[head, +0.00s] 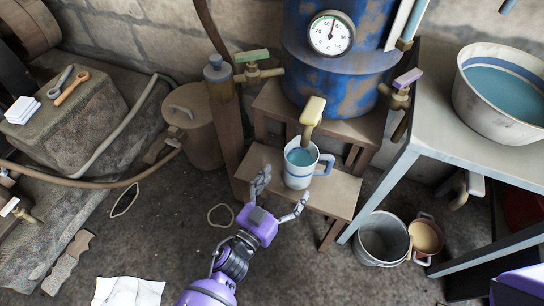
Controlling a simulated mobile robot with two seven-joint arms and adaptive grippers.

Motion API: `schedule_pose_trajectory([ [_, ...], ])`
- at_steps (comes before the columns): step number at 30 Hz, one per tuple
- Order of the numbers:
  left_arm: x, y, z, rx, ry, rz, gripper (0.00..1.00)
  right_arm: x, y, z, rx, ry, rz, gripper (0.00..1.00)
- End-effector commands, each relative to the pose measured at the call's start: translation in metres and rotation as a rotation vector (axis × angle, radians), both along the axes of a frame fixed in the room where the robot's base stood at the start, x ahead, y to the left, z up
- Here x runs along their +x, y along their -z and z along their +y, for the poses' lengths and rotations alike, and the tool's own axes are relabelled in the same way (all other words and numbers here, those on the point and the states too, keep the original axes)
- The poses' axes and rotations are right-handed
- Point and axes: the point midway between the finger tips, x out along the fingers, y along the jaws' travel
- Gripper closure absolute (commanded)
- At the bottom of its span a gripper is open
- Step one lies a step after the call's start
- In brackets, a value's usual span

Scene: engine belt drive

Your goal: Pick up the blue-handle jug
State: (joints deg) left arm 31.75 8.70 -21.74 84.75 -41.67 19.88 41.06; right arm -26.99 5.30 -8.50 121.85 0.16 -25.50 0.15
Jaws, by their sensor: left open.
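The blue-handle jug (300,175) is pale with a blue band and holds bluish water. It stands upright on a low wooden step (262,160), beneath a tan spout. Its blue handle (326,165) points to the right. My left gripper (283,188) is open, its two grey fingers spread just in front of the jug. One finger is at the jug's left and the other below it in the picture. I cannot tell whether either finger touches it. My right gripper is not in view.
A blue tank (345,70) with a gauge (331,34) and taps stands behind the jug. The tan spout (312,112) hangs close over it. A metal table (432,115) with a large basin (500,110) is at right. A bucket (381,240) stands on the floor.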

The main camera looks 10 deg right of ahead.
Motion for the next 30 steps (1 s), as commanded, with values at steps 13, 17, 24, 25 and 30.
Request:
schedule_pose_trajectory([
  [13, 0.030, 0.002, -0.036, -0.007, 0.018, -0.011, 0.17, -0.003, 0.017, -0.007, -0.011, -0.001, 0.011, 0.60],
  [17, 0.043, 0.003, -0.051, -0.006, 0.018, -0.011, 0.17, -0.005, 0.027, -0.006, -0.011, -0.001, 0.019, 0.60],
  [24, 0.056, 0.002, -0.063, -0.004, 0.017, -0.010, 0.17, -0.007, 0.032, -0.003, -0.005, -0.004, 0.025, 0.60],
  [25, 0.056, 0.001, -0.063, -0.004, 0.017, -0.010, 0.17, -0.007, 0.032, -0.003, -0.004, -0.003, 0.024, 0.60],
  [30, 0.056, 0.001, -0.063, -0.004, 0.017, -0.010, 0.21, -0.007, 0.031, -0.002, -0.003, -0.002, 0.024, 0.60],
])
